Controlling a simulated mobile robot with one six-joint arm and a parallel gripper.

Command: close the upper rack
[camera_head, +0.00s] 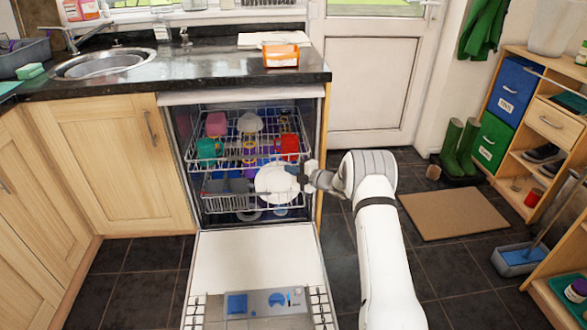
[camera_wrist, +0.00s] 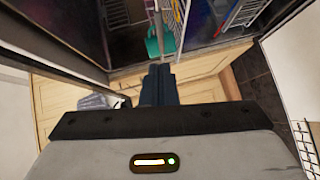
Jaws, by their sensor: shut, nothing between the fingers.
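The upper rack (camera_head: 238,161) is a white wire rack in the open dishwasher (camera_head: 182,150). It holds a teal cup (camera_head: 207,149), a red cup (camera_head: 289,144), a pink cup (camera_head: 216,123) and a white bowl (camera_head: 250,122). How far it stands out is hard to tell. My gripper (camera_head: 303,172) is shut and empty at the right front of the racks, beside the white plate (camera_head: 272,184). Contact with a rack cannot be told. In the wrist view its shut fingers (camera_wrist: 159,75) point toward the dishwasher opening, with white rack wires (camera_wrist: 240,22) to their right.
The dishwasher door (camera_head: 258,258) lies open and low in front. Below the upper rack is a grey cutlery basket (camera_head: 224,193). The counter (camera_head: 200,72) overhangs the dishwasher. An orange box (camera_head: 281,56) stands on it. Dark floor tiles to the right are mostly clear.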

